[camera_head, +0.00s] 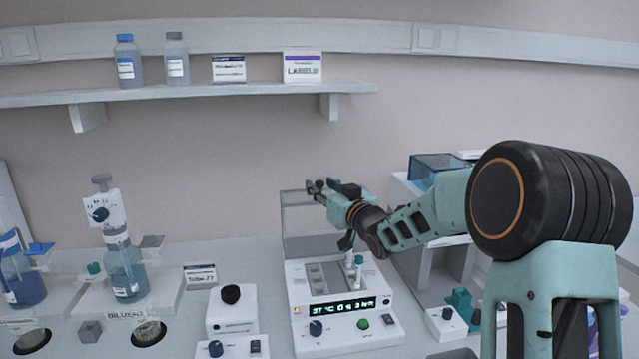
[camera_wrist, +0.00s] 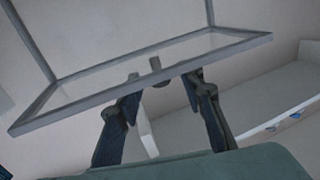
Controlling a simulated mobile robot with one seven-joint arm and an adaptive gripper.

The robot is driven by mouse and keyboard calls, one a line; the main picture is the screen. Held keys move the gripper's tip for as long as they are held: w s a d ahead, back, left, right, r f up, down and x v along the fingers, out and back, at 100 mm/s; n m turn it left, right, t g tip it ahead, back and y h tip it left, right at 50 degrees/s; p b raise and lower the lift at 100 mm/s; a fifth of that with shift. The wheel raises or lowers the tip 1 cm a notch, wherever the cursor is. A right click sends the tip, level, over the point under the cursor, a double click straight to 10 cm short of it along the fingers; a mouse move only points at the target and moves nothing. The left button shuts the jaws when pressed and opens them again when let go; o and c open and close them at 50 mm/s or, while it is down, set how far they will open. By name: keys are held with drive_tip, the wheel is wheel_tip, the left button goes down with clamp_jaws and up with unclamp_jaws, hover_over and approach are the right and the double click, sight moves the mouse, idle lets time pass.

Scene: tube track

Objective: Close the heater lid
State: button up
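The heater (camera_head: 345,295) is a white block unit on the bench with a lit display and knobs. Its clear, grey-framed lid (camera_head: 297,222) stands raised at the back of the unit. In the wrist view the lid's frame (camera_wrist: 150,80) spans the upper part. My gripper (camera_head: 318,190) is up by the lid's top edge in the head view. In the wrist view my gripper's two fingers (camera_wrist: 160,88) are spread apart near the frame edge, with a small grey tab between their tips. I cannot tell whether they touch the lid.
A tube (camera_head: 358,267) stands upright in the heater's block. A white device with a black knob (camera_head: 231,294) is to its left. Bottles in stands (camera_head: 125,272) are farther left. A shelf (camera_head: 190,92) is on the wall. A blue-lidded box (camera_head: 437,168) is behind my arm.

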drive_tip(key=shift+x, duration=1.05)
drive_tip(key=shift+c, duration=0.7)
clamp_jaws()
